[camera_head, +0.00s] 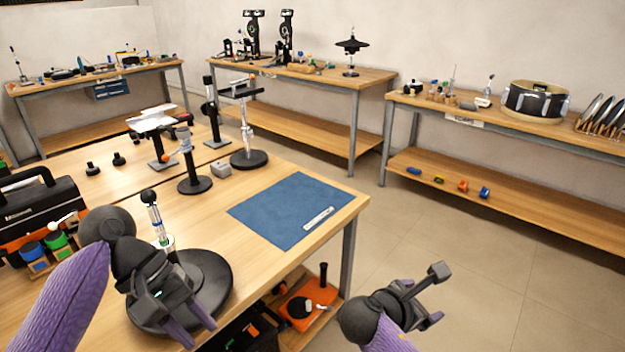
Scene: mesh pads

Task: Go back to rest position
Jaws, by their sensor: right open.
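My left gripper (192,322) is in the lower left, at the end of the purple-sleeved arm. Its two fingers point down and stand apart, with nothing seen between them. It is in front of a round black base (218,283) that carries an upright metal stand (156,218) and hides part of that base. I cannot tell whether they touch. My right gripper (440,296) is at the bottom right of centre, open and empty. It is seen over the floor, to the right of the wooden table (290,168).
A blue mat (290,210) with a white strip (318,218) lies on the table. Several black-based stands (195,184) are behind. A black and orange toolbox (40,215) is at the left. A lower shelf holds an orange item (310,298). Open floor (480,250) lies right.

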